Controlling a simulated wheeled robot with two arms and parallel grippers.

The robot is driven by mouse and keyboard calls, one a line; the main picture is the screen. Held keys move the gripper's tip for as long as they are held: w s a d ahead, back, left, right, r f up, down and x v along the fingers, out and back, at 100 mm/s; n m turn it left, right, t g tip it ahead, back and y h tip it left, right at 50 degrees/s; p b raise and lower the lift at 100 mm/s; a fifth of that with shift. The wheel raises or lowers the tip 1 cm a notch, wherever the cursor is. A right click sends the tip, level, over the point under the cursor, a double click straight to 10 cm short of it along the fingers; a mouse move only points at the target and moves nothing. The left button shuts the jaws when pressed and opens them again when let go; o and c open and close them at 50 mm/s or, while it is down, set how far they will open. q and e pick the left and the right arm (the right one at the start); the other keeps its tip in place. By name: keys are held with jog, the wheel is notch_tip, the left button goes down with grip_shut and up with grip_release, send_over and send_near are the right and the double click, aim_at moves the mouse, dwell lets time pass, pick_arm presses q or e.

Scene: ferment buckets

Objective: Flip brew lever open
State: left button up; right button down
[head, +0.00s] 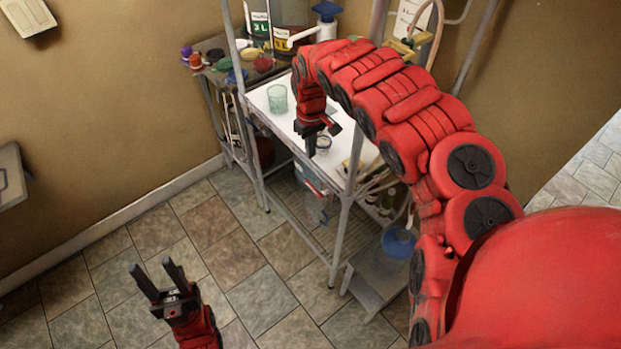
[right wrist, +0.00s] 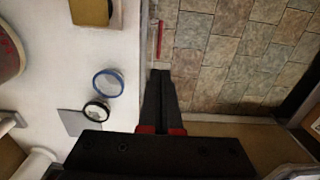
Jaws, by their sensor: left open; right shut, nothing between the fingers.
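I cannot surely pick out the brew lever in either view. A thin red bar (head: 314,187) shows by the container (head: 312,208) under the white table in the head view. A red bar also shows beyond the table edge in the right wrist view (right wrist: 159,39). My right gripper (head: 311,153) is shut and empty, pointing down near the table's front edge; its fingertips (right wrist: 160,74) are together and reach past that edge in the right wrist view. My left gripper (head: 153,267) is open and empty over the tiled floor, well away from the table.
The white table (head: 262,101) holds a green glass (head: 277,99) and a small round jar (head: 323,144). Metal posts (head: 342,225) frame the table. A blue object (head: 398,243) sits low at right. The floor at left is free.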

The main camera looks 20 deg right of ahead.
notch_tip(320, 180, down, 2)
jog(key=b, duration=0.2)
jog(key=p, duration=0.4)
send_over(311, 185)
jog(key=f, duration=0.8)
jog(key=shift+s+a+f, duration=0.1)
jog(key=shift+a, duration=0.1)
jog(key=shift+f, duration=0.35)
notch_tip(311, 185, down, 2)
jog(key=shift+f, duration=0.15)
jog(key=shift+d+f, duration=0.1)
jog(key=shift+f, duration=0.3)
